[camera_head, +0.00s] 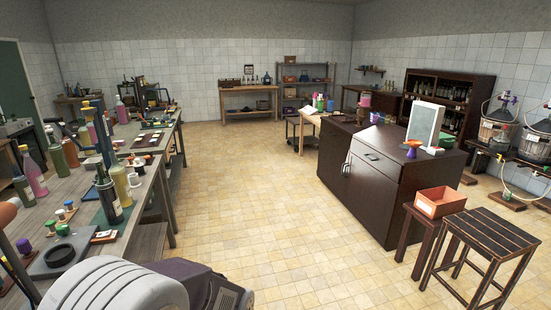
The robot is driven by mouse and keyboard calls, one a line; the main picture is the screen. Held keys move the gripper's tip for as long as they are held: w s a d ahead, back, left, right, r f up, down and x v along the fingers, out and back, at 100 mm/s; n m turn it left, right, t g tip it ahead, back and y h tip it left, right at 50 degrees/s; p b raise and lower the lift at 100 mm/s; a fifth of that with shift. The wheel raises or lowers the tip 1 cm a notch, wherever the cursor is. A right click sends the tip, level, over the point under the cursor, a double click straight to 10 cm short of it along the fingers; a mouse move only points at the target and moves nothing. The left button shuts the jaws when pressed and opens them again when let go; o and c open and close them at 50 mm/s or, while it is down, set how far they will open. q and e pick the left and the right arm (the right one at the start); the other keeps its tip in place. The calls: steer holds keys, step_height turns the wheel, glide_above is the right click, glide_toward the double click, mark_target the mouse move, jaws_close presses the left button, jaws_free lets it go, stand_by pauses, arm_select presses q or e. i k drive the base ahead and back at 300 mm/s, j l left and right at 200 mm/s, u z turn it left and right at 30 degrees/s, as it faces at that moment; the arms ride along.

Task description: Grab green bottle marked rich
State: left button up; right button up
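Several greenish bottles stand on the long workbench (151,205) at the left. One olive-green bottle (57,154) stands toward the back of the near part, and another green bottle (71,153) is just right of it. A dark green bottle (33,158) stands near the left edge. A dark bottle with a pale label (109,200) stands nearer, with a yellow-green bottle (121,182) behind it. The label writing is too small to read, so I cannot tell which is marked rich. Neither of my grippers shows in this view.
A pink bottle (35,176) and small capped jars crowd the workbench. A dark cabinet (380,185), an orange box (440,202) and a slatted stool (497,235) stand at the right. The tiled floor (250,200) between is clear.

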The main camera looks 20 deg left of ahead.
mark_target(106, 188)
steer(key=i+j+u, duration=0.2)
steer(key=u, duration=0.25)
steer(key=i+u, duration=0.7)
steer(key=u, duration=0.25)
steer(key=i+l+u, duration=0.15)
steer(key=i+u, duration=0.15)
steer(key=u, duration=0.15)
steer(key=i+l+u, duration=0.25)
steer(key=u, duration=0.2)
steer(key=i+l+u, duration=0.25)
steer(key=u, duration=0.25)
steer(key=i+l+u, duration=0.1)
steer(key=l+u, duration=0.8)
steer(key=i+l, duration=0.05)
